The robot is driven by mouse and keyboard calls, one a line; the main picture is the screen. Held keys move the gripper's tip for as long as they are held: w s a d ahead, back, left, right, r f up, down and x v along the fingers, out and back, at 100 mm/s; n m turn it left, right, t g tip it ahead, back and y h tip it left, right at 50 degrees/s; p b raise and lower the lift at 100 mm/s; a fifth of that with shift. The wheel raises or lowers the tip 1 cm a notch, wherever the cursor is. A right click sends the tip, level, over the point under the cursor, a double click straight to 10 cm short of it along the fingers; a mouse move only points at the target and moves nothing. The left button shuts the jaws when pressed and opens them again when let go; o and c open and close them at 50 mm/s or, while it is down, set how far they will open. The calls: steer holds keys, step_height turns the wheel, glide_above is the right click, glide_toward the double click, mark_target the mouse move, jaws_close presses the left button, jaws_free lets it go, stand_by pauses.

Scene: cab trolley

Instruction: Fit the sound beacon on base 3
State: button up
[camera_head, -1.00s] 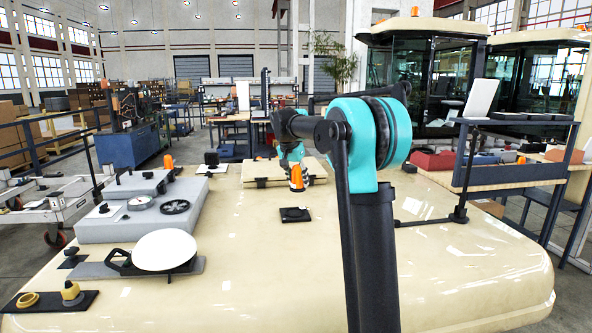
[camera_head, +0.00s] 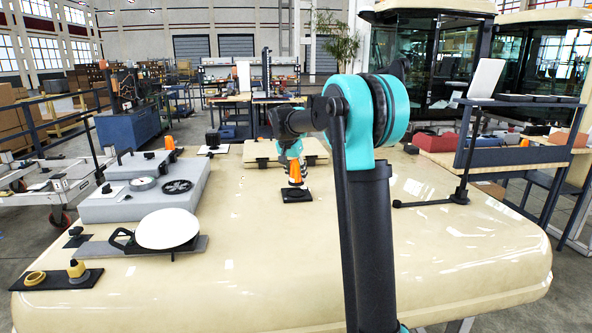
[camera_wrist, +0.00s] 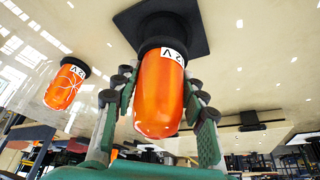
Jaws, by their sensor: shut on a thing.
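An orange beacon (camera_head: 295,175) with a black collar is in my gripper (camera_head: 293,166), over a square black base (camera_head: 300,196) on the cream roof. In the wrist view the held beacon (camera_wrist: 160,92) has a smooth orange dome and a "12 V" label. The gripper fingers (camera_wrist: 160,108) are shut around it. Its collar meets or nearly meets a dark round part on the black base plate (camera_wrist: 190,30); I cannot tell if it is seated. A second orange beacon (camera_wrist: 66,84), with a pale crack-like pattern, stands apart at left in the wrist view. No base number is readable.
A grey raised unit (camera_head: 145,195) with round fittings is at left. In front are a white disc (camera_head: 167,228) and a black mat (camera_head: 60,281) with yellow parts. A tan case (camera_head: 258,152) lies behind the gripper. Roof at front right is clear.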

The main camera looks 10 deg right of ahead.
mark_target(296, 182)
steer(key=shift+f, duration=1.75)
steer(key=shift+f, duration=0.15)
steer(key=o, duration=1.4)
steer(key=shift+c, duration=0.2)
